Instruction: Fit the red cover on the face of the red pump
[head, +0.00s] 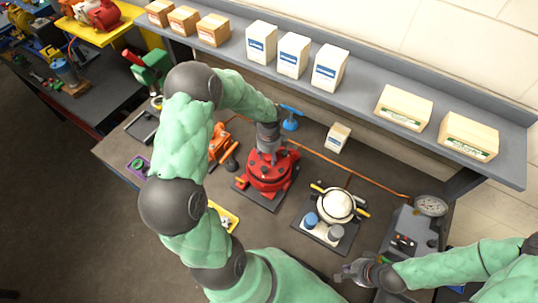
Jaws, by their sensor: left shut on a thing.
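The red pump (266,187) stands on a dark base plate in the middle of the bench. My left gripper (270,150) points down over the top of the pump and is shut on a red part, which I take to be the red cover (268,160). The cover is at the pump's upper face, but its edge blends with the pump's red body. I cannot tell whether it is seated or just above. My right gripper (346,273) is empty and looks open, low at the right over the bench's front edge, away from the pump.
A white-topped motor with yellow handles (338,205) stands on a dark plate right of the pump. A gauge unit (430,207) is further right. A blue valve (290,118) and a small box (338,137) are behind. An orange tool (220,145) lies left. A shelf with boxes (365,85) overhangs the back.

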